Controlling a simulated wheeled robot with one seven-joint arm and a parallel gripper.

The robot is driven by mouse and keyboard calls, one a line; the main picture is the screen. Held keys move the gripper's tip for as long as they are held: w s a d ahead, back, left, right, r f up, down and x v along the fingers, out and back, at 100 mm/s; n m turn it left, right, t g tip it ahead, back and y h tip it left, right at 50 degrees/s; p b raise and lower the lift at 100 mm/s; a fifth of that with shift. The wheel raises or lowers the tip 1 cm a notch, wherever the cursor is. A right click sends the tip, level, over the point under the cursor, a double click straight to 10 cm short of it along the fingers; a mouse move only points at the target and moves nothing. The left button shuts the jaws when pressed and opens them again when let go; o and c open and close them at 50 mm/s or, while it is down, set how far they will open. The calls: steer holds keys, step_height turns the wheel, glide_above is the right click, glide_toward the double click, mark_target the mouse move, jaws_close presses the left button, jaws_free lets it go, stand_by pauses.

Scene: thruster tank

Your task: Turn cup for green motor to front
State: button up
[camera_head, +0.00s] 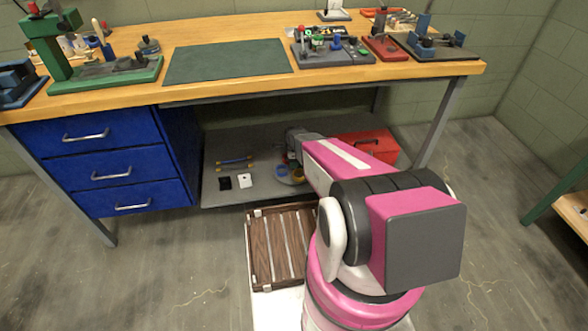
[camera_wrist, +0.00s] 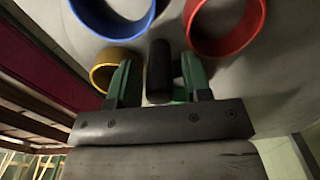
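In the wrist view, a blue ring-shaped cup (camera_wrist: 142,27), a yellow cup (camera_wrist: 96,78) and a red cup (camera_wrist: 225,52) stand on a pale grey surface. My gripper (camera_wrist: 157,62) has its two green fingers on either side of a dark upright cylinder (camera_wrist: 159,75), with narrow gaps showing beside it. A bit of green shows behind the cylinder; I cannot tell whether it is a cup. In the head view, the blue cup (camera_head: 283,170) and yellow cup (camera_head: 298,180) show on the lower shelf (camera_head: 225,194) beside my arm, which hides part of the group. No motor is clearly identifiable.
The workbench top (camera_head: 205,30) is above my reaching arm. Blue drawers (camera_head: 100,160) stand left, a red toolbox (camera_head: 365,145) right. A black item (camera_head: 225,183) and a white item (camera_head: 245,181) lie on the shelf. A slatted wooden crate (camera_head: 280,250) is in front.

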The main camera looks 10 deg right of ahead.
steer(key=shift+r, duration=0.1)
steer(key=shift+r, duration=4.4)
steer(key=shift+r+n, duration=0.45)
steer(key=shift+n, duration=0.25)
steer(key=shift+f, duration=4.95)
